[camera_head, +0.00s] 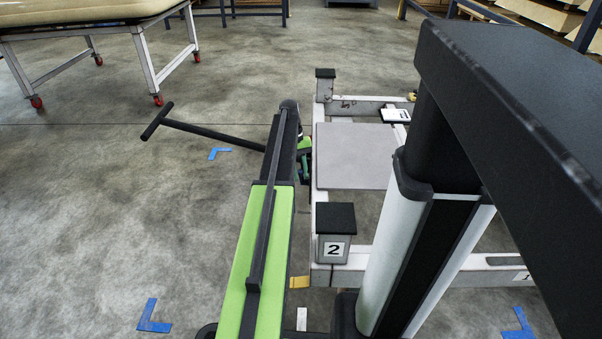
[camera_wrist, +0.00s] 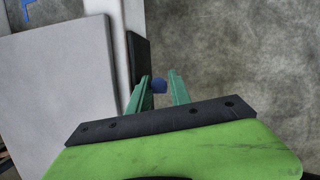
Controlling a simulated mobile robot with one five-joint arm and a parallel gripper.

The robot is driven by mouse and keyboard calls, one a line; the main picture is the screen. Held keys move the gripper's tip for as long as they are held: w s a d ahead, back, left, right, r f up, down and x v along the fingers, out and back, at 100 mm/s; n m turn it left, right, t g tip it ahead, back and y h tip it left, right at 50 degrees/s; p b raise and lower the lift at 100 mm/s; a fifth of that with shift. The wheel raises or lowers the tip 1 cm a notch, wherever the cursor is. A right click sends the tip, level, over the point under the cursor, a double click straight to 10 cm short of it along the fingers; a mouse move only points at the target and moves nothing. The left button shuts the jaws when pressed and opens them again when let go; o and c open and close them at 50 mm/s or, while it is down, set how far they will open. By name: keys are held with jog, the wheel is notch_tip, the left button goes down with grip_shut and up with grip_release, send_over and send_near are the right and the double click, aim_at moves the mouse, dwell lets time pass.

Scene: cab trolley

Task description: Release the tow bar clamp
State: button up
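The tow bar (camera_head: 210,133), a dark bar with a T-shaped end, reaches out to the left of the white trolley frame (camera_head: 322,105) in the head view. Its inner end is hidden behind my arm. My gripper (camera_head: 305,171) is low at the trolley's left side, mostly hidden in the head view. In the wrist view my gripper (camera_wrist: 159,76) shows two teal fingers standing apart. A dark upright part (camera_wrist: 139,58) is close beside the left finger.
The trolley carries a grey plate (camera_head: 350,156) and a black-capped post marked 2 (camera_head: 335,231). Blue corner marks (camera_head: 152,318) lie on the concrete floor. A wheeled table (camera_head: 145,62) stands at the upper left. Floor left of the tow bar is clear.

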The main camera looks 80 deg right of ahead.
jog(key=p+v, duration=1.6)
jog(key=v, duration=0.1)
jog(key=shift+r, duration=0.25)
